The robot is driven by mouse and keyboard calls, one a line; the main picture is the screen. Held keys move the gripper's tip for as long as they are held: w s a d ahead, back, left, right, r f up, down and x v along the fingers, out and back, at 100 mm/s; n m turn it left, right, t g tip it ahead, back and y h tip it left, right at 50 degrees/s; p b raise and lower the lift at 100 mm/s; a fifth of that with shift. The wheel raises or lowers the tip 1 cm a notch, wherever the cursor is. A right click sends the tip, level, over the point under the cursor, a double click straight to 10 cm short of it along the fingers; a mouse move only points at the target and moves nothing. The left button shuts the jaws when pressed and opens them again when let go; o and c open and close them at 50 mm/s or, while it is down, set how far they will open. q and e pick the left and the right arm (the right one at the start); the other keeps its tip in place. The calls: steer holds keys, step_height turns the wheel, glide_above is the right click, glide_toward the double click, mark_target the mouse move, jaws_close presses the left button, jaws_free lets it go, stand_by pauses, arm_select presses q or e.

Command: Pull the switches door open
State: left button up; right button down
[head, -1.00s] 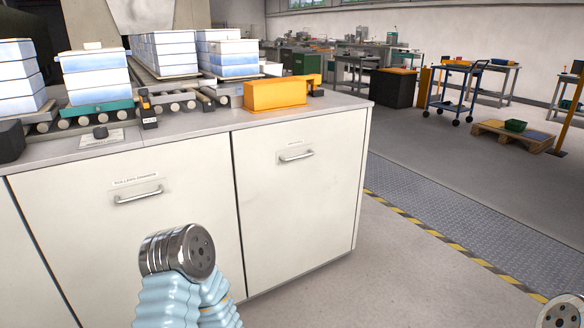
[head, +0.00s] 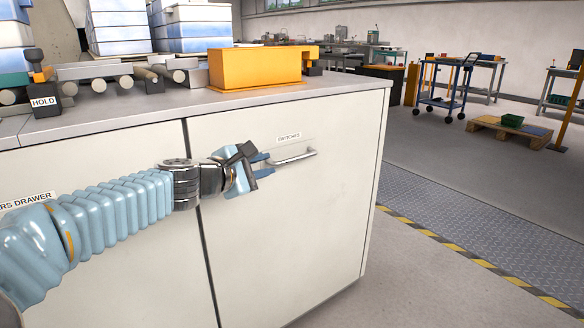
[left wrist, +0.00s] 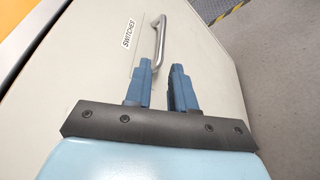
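The switches door (head: 300,220) is a cream cabinet front, closed, with a "SWITCHES" label and a silver bar handle (head: 295,156) near its top. My left gripper (head: 268,164) is in front of the door at the left end of the handle. In the left wrist view its two blue fingers (left wrist: 162,85) are apart with a narrow gap, and the handle (left wrist: 160,42) lies just beyond the fingertips. I see nothing held between them. The handle's near end is close to the left fingertip; whether they touch I cannot tell. My right gripper is in neither view now.
An orange box (head: 255,68) and a roller conveyor (head: 130,75) with stacked white-blue boxes stand on the counter. The rollers drawer front (head: 100,240) is left of the door. The floor to the right is clear, with a yellow-black stripe (head: 470,262).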

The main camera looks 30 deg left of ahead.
mark_target(287, 161)
arm_select(q)
steer(key=b+x, duration=0.1)
steer(key=x, duration=1)
steer(key=shift+w+f, duration=0.15)
steer(key=shift+w, duration=0.05)
jaws_close()
